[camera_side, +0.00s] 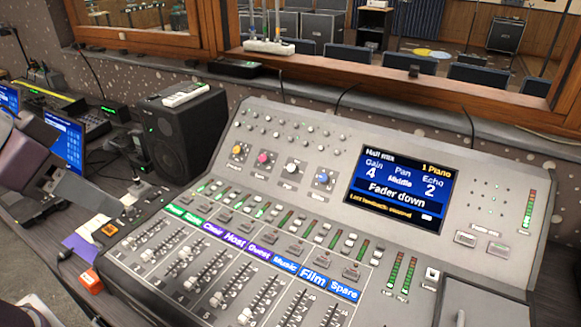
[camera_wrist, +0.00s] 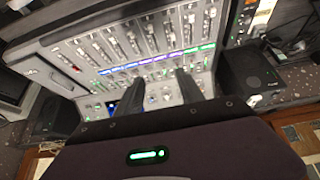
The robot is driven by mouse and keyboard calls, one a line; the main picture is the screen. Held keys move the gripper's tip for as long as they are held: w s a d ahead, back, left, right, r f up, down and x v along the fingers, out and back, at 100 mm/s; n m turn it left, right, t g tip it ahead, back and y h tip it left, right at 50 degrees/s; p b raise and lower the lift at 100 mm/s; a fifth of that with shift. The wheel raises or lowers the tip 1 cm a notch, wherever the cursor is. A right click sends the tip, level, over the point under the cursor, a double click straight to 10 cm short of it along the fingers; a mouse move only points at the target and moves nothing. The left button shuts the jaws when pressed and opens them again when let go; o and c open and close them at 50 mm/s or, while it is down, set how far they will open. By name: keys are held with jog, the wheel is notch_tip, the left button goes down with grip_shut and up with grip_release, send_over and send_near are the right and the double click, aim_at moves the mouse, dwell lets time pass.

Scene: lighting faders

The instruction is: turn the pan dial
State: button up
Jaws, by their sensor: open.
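The mixing desk (camera_side: 400,245) carries a row of dials with coloured caps: yellow (camera_side: 237,151), pink (camera_side: 263,158), white (camera_side: 291,168) and blue (camera_side: 323,178). The small label under the white dial seems to read Pan, but it is hard to make out. The desk screen (camera_side: 402,190) shows Gain 4, Pan Middle, Echo 2 and "Fader down". My gripper (camera_wrist: 160,86) is open and empty in the wrist view, its two fingers apart over the desk. In the side view it is at the left, away from the dials. No dial is touched.
Several faders (camera_side: 215,270) and coloured channel labels fill the front of the desk. A black speaker (camera_side: 180,130) stands left of it. An orange box (camera_side: 90,281) lies near its left corner. A wooden window frame (camera_side: 400,75) runs behind. The space above the dials is clear.

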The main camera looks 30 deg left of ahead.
jog(key=w+d+t+h, duration=0.1)
jog(key=w+d, duration=0.1)
jog(key=w, duration=0.5)
jog(key=w+d, duration=0.3)
jog(key=w, duration=0.5)
jog(key=n+t+y, duration=0.1)
jog(key=n+t, duration=0.1)
jog(key=n, duration=0.1)
send_over(291, 168)
jog(key=s, duration=0.6)
notch_tip(291, 168, down, 16)
jog(key=x, duration=0.7)
jog(key=shift+w+a+r, duration=0.1)
jog(key=shift+w+a, duration=0.05)
jog(key=shift+a, duration=0.05)
grip_shut()
